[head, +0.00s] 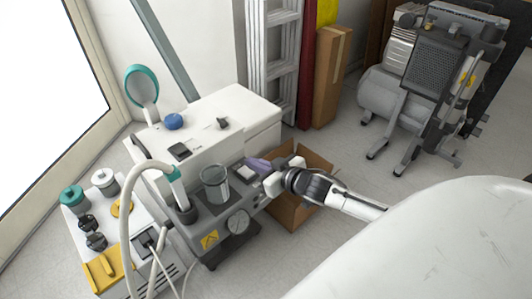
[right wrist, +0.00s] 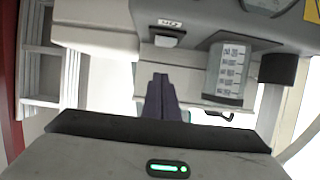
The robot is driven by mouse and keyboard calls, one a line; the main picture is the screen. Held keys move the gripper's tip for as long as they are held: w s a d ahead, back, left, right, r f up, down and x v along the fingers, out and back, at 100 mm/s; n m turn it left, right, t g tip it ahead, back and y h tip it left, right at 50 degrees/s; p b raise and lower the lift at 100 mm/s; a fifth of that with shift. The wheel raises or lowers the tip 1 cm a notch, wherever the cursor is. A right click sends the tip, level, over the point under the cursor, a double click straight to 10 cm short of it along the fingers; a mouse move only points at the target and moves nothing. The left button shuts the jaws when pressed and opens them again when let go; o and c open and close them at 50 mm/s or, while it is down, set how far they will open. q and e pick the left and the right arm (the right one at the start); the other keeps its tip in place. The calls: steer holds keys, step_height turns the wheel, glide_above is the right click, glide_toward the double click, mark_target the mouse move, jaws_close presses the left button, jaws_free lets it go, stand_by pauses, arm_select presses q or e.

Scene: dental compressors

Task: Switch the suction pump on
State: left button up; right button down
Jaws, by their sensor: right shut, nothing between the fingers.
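The suction pump (head: 207,228) is a grey unit with a round gauge (head: 238,222), a clear jar (head: 215,184) and a yellow warning label. A small pale rocker-like part (head: 246,172) sits on its top; in the right wrist view a pale square switch (right wrist: 165,40) on the grey body lies beyond the fingertips. My right gripper (head: 256,165) has purple fingers, shut and empty, at the pump's right end beside that part. The fingers (right wrist: 160,85) look apart from the switch, though contact is hard to judge. The jar (right wrist: 229,72) is right of them. My left gripper is not seen.
A white cabinet (head: 225,110) stands behind the pump. An open cardboard box (head: 287,212) is below my right forearm. A hose (head: 126,215) curves in front at left. A compressor (head: 430,85) stands at back right. Open floor (head: 340,165) lies between.

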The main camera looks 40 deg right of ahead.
mark_target(246, 172)
step_height(246, 172, down, 3)
steer(key=shift+b, duration=0.7)
steer(key=shift+f, duration=0.35)
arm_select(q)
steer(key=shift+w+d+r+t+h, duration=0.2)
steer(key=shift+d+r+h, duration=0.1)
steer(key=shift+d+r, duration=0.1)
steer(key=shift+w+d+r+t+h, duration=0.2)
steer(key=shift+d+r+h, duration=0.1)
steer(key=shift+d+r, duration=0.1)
arm_select(e)
steer(key=shift+f, duration=0.2)
steer(key=shift+s, duration=0.1)
